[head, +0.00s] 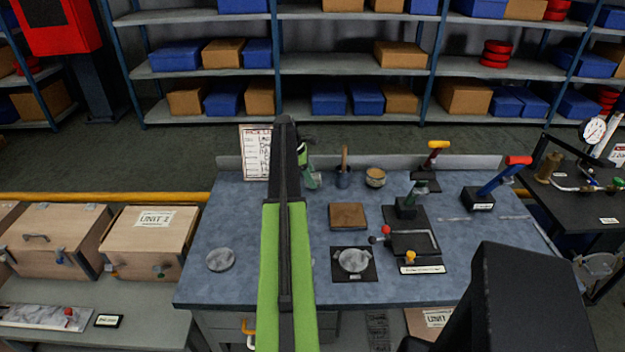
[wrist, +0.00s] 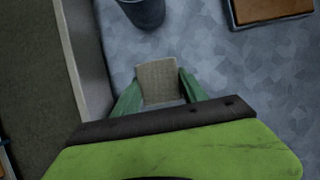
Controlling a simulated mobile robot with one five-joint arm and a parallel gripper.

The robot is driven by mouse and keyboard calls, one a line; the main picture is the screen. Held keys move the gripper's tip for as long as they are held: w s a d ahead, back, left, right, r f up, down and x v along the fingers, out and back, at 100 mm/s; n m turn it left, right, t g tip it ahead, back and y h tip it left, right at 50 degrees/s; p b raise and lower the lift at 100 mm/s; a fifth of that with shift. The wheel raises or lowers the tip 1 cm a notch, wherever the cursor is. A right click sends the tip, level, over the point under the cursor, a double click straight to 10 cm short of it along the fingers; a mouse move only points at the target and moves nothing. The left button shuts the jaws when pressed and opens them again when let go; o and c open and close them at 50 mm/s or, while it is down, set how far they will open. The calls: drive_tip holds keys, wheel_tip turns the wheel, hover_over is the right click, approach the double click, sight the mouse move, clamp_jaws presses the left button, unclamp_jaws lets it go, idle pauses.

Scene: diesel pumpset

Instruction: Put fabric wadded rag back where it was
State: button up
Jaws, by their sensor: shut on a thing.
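My gripper (wrist: 158,92) has green fingers, and in the wrist view they are shut on a small grey-beige woven-looking piece, the rag (wrist: 157,80). The rag sits between the fingertips, over the blue-grey bench top. In the head view my gripper (head: 312,180) is near the back of the workbench (head: 230,205), partly hidden behind my arm, and I cannot make out the rag there. Whether the rag touches the bench is not clear.
A dark cup (head: 343,179) with a brush stands right of my gripper, with a tan pot (head: 376,177) beyond. A brown board (head: 348,216) lies nearer. A round grey pad (head: 221,259) is at front left. The back upstand (wrist: 88,60) is close by.

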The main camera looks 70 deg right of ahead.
drive_tip(key=shift+f, duration=0.1)
drive_tip(key=o, duration=1.2)
drive_tip(key=shift+w+r+p, duration=0.1)
drive_tip(key=shift+r+p, duration=0.35)
drive_tip(key=shift+r, duration=0.15)
drive_tip(key=p+v, duration=1)
drive_tip(key=v, duration=0.1)
drive_tip(key=shift+w+a, duration=0.1)
drive_tip(key=shift+w, duration=0.05)
